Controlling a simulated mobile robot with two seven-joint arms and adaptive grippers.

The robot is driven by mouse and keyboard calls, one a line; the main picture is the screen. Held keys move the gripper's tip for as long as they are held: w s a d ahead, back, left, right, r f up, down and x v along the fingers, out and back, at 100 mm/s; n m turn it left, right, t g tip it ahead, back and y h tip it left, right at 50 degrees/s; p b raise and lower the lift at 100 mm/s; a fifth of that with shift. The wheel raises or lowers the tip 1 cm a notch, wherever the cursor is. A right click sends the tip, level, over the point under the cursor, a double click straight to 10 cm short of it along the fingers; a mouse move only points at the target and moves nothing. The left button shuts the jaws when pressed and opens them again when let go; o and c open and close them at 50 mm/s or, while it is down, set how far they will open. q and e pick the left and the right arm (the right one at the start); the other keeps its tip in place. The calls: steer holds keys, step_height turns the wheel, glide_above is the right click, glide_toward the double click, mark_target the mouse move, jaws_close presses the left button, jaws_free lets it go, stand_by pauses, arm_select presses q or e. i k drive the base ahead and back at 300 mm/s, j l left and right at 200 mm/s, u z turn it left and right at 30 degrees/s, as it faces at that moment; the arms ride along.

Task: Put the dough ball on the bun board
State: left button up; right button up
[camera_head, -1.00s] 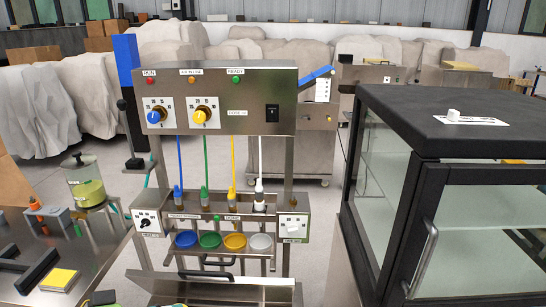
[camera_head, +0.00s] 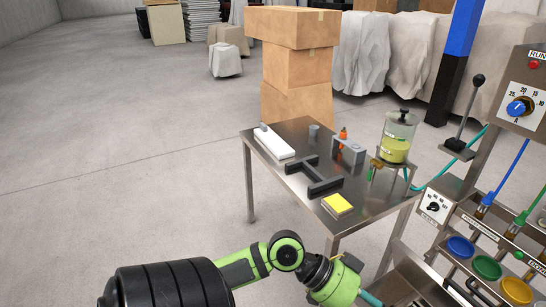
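I can make out neither a dough ball nor a bun board for certain in the head view. My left arm comes in along the bottom edge, its green and black links reaching right to just in front of the steel table (camera_head: 270,165). I cannot make out its fingers; they are outside the picture or hidden. My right arm and gripper are out of view.
The table carries a white block (camera_head: 273,142), a black H-shaped frame (camera_head: 315,178), a yellow pad (camera_head: 337,204), a grey holder (camera_head: 348,150) and a jar (camera_head: 396,138). The dough machine (camera_head: 520,100) with colored cups stands right. Stacked cartons (camera_head: 292,65) stand behind; the left floor is clear.

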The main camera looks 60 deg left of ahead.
mark_target(272, 138)
steer(key=j, duration=0.75)
steer(key=i+j, duration=0.15)
steer(key=j, duration=1.35)
steer(key=i+j, duration=0.15)
steer(key=j, duration=1.35)
steer(key=i+u, duration=0.05)
